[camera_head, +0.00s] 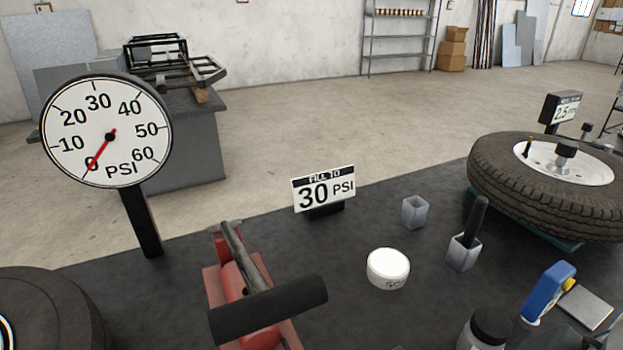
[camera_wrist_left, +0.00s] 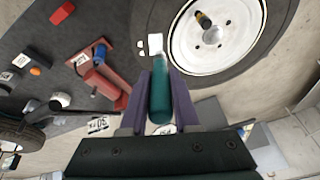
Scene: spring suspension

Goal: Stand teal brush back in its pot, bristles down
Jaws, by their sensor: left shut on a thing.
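My left gripper (camera_wrist_left: 158,88) shows only in the left wrist view, with its purple fingers shut on the teal brush (camera_wrist_left: 160,98). The teal handle lies between the fingers. A pale block (camera_wrist_left: 155,43) shows just past its far end; I cannot tell for sure whether it is the bristle head. In the head view an empty-looking small grey pot (camera_head: 414,213) stands on the dark bench. A second grey pot (camera_head: 463,252) nearby holds a black-handled brush (camera_head: 476,222). The teal brush is not in the head view. My right gripper is not in view.
A tire (camera_head: 495,185) lies right; a gauge (camera_head: 107,132) stands left.

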